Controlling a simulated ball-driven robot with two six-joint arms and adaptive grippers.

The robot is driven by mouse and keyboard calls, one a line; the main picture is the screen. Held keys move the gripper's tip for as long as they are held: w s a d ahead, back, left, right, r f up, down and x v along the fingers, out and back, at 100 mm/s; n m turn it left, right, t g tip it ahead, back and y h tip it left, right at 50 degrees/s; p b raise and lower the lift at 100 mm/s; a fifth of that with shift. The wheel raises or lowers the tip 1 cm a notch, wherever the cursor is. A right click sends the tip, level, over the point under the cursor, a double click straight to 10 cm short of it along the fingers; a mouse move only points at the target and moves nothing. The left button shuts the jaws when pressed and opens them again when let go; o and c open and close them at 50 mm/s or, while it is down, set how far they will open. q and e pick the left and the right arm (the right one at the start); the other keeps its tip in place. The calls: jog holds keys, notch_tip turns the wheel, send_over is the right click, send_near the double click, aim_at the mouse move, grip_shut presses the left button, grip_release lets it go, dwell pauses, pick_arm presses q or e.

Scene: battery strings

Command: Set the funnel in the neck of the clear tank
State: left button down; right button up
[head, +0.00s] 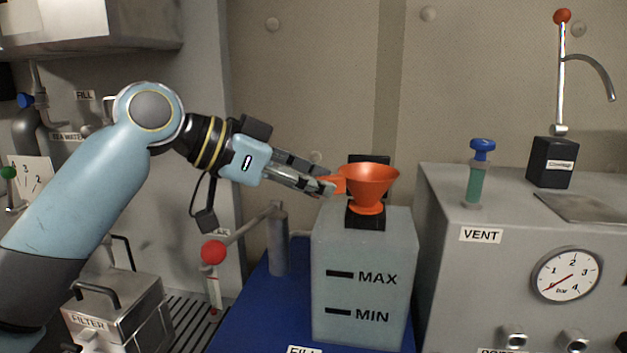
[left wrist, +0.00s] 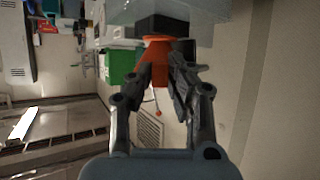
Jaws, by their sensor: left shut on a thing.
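The orange funnel (head: 370,183) is upright over the black neck (head: 365,217) of the clear tank (head: 364,270). The tank stands on a blue surface and carries MAX and MIN marks. My left gripper (head: 328,186) is shut on the funnel's left side, at its tab. In the left wrist view the funnel (left wrist: 155,62) shows orange between the two fingers (left wrist: 160,80). The funnel's lower collar is close to or at the neck; whether its spout is inside is hidden. My right gripper is in neither view.
A grey cabinet with a VENT label (head: 481,235), a blue-topped valve (head: 480,170) and a gauge (head: 567,275) stands right of the tank. A lever with a red ball (head: 213,251) is on the left. A metal FILTER box (head: 118,305) sits lower left.

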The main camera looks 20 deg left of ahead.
pick_arm(q)
jog(key=c, duration=1.2)
grip_release()
jog(key=shift+v, duration=6)
